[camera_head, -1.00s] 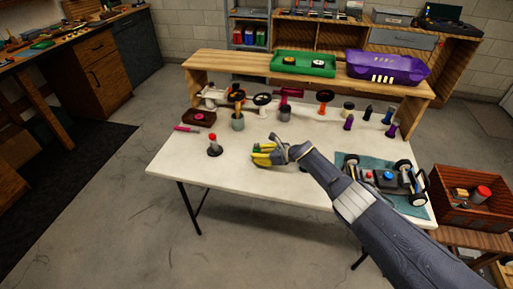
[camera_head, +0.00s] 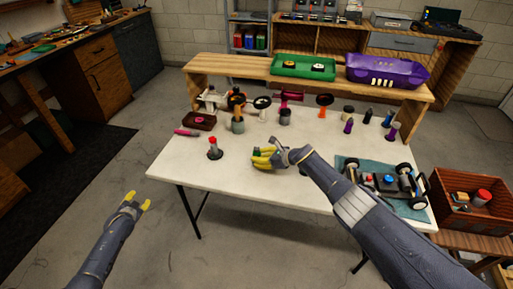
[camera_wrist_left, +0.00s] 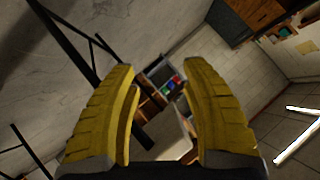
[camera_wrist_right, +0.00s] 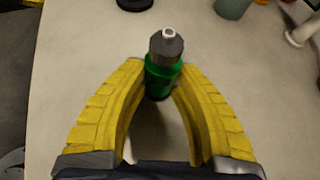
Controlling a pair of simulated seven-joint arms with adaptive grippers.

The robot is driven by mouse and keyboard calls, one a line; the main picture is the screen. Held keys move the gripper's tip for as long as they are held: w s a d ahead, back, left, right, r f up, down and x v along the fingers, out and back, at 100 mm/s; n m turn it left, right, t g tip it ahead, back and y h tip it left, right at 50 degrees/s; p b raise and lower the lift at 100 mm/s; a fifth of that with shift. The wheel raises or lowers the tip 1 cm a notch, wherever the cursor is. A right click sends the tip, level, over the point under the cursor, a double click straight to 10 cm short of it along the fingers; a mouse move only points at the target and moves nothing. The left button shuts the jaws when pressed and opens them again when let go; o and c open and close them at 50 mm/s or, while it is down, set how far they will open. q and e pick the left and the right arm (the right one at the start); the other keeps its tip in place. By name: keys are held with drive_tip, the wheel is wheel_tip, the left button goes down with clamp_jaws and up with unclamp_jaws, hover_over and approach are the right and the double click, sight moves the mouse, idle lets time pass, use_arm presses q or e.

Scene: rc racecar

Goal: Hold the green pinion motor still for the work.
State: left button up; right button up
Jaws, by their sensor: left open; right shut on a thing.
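The green pinion motor (camera_wrist_right: 163,78) stands between the yellow fingers of my right gripper (camera_wrist_right: 160,85) in the right wrist view. It has a green body, a grey top and a small pale shaft pointing up. In the head view my right gripper (camera_head: 262,158) is low over the middle front of the white table, shut on the motor, which the fingers mostly hide. My left gripper (camera_head: 137,199) is open and empty, off the table's front left edge. Its spread fingers also show in the left wrist view (camera_wrist_left: 160,90).
A red-topped dark stand (camera_head: 214,149) is on the table left of my right gripper. A car chassis (camera_head: 385,181) lies on a blue mat at the right. Several tools and holders line the back below a wooden shelf (camera_head: 225,65) bearing a green tray (camera_head: 304,67).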

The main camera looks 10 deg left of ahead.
use_arm(q)
drive_tip(key=w+a+r+m+t, duration=0.15)
drive_tip(key=w+r, duration=0.35)
drive_tip(key=r, duration=0.5)
drive_tip(key=w+r+m, duration=0.3)
drive_tip(key=w+r, duration=0.2)
drive_tip(key=r, duration=0.5)
drive_tip(key=w+d+m, duration=0.2)
drive_tip(key=d, duration=0.2)
drive_tip(key=w+d+m+g+h, duration=0.1)
drive_tip(key=d, duration=0.3)
drive_tip(key=w+d+m+g+h, duration=0.1)
drive_tip(key=w+d+m, duration=0.1)
drive_tip(key=d, duration=0.2)
drive_tip(key=shift+w+d+r+m, duration=0.1)
drive_tip(key=shift+w+m, duration=0.2)
drive_tip(key=shift+m, duration=0.05)
drive_tip(key=w+d+r+m+g+h, duration=0.1)
drive_tip(key=w+d+m+g+h, duration=0.15)
drive_tip(key=d+m, duration=0.8)
drive_tip(key=m+g+h, duration=0.1)
drive_tip(key=m+g, duration=0.3)
drive_tip(key=m, duration=1.1)
approach(257, 147)
drive_tip(key=shift+n, duration=0.25)
drive_tip(key=x, duration=1)
drive_tip(key=shift+a, duration=0.1)
